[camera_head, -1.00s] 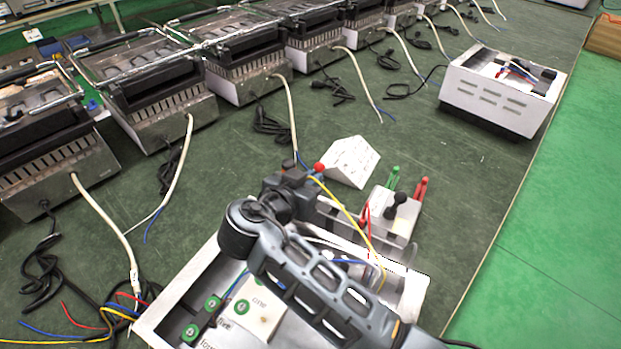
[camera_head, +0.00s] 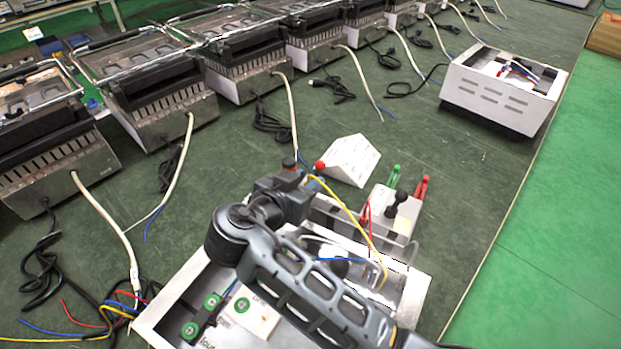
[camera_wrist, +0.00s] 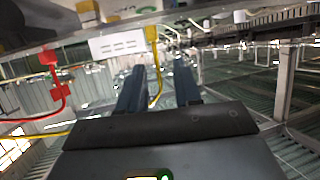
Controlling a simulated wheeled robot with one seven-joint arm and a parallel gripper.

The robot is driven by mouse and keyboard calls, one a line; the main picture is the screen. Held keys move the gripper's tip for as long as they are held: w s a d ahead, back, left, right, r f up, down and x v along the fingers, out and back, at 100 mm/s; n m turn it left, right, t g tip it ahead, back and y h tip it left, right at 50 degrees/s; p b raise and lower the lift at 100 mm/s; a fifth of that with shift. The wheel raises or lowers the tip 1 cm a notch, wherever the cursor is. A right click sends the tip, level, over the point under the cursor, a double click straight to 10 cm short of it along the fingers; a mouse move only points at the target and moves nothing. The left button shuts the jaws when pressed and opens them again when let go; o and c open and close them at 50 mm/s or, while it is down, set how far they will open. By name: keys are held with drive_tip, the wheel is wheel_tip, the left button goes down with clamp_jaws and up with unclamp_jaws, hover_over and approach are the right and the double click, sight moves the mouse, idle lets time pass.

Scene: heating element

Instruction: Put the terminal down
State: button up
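In the wrist view, a yellow terminal (camera_wrist: 151,34) on a yellow wire shows just past my gripper (camera_wrist: 159,66). The two dark fingers stand apart with a gap between them, and the yellow wire runs down into this gap. No finger clearly touches the terminal. A red terminal (camera_wrist: 48,57) on a red wire is to the left of the fingers. In the head view, my gripper is mostly hidden by my own arm. A small red end (camera_head: 320,166) shows just right of it, and a yellow wire (camera_head: 350,214) curves from near there down to the right.
An open metal casing (camera_head: 170,300) with green-marked parts lies under my arm. A small white box (camera_head: 381,204) with red, green and black plugs stands right of my gripper. A white wedge (camera_head: 349,161) is behind it.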

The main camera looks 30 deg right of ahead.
drive_tip(key=b+v, duration=0.1)
drive_tip(key=v, duration=0.8)
drive_tip(key=shift+a, duration=0.2)
drive_tip(key=shift+s, duration=0.15)
idle(0.9)
